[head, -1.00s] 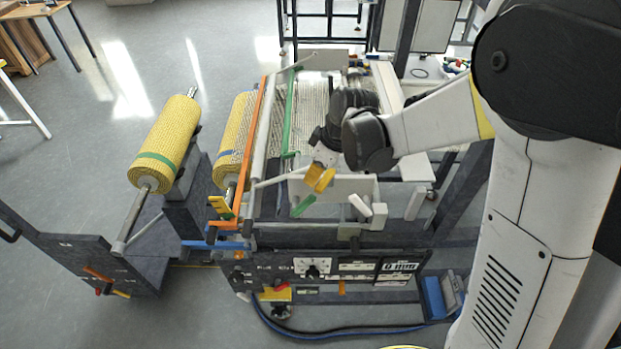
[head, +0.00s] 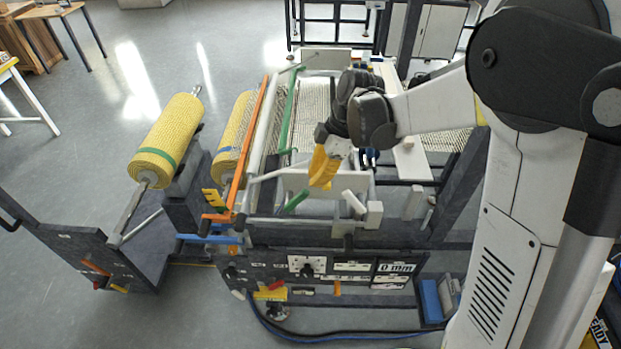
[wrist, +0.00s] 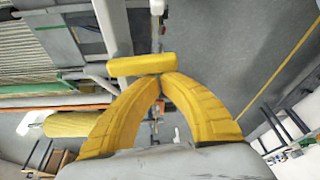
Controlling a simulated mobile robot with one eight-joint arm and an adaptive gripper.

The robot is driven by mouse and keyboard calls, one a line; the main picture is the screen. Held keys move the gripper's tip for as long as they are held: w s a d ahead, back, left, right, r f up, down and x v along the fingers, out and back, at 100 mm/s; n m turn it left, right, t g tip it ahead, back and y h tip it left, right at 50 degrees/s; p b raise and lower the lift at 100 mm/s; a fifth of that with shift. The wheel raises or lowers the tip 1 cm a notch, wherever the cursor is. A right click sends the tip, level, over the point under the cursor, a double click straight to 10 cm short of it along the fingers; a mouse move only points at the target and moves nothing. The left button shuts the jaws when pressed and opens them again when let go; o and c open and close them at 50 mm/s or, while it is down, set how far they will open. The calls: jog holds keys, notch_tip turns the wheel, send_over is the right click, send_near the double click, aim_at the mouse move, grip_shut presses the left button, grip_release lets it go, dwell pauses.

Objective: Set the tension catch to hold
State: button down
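My gripper (head: 318,183), with yellow fingers, hangs above the front of the laminating machine (head: 330,222), near a green lever (head: 297,201) and a white lever (head: 355,203). In the wrist view its two curved fingers (wrist: 158,76) converge until their tips meet or nearly meet. A yellow bar (wrist: 142,64) lies across the view at the tips; I cannot tell whether it belongs to the gripper. I see nothing clearly gripped. An orange lever (head: 217,218) and a blue lever (head: 205,239) stick out at the machine's left end. I cannot tell which part is the tension catch.
A yellow mesh roll (head: 167,137) with a green band sits on a stand at left; another yellow roll (head: 233,140) is beside the machine. The front panel (head: 350,268) has a dial and a 0 mm display. A dark blue hose (head: 330,338) lies on the floor.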

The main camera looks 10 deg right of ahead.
jog(key=shift+s+d+b, duration=0.35)
jog(key=shift+d+b, duration=0.1)
jog(key=shift+d, duration=0.6)
jog(key=shift+s, duration=0.1)
notch_tip(320, 180, up, 10)
jog(key=p, duration=0.1)
jog(key=shift+a+f, duration=0.25)
jog(key=shift+a, duration=0.15)
dwell(0.3)
jog(key=s+d+f+m+t+h+b, duration=0.2)
jog(key=s+d+f+m+t+b, duration=0.1)
jog(key=s+f+m+b, duration=0.4)
jog(key=s+d+f+m+t+h+b, duration=0.1)
jog(key=s+d+f+m+t+b, duration=0.3)
jog(key=s+f+m+b, duration=0.3)
jog(key=s+d+m+b, duration=0.1)
jog(key=s+m+b, duration=0.1)
jog(key=s+m, duration=0.2)
jog(key=shift+d+f+h, duration=0.25)
jog(key=shift+f+h, duration=0.1)
jog(key=shift+h, duration=0.05)
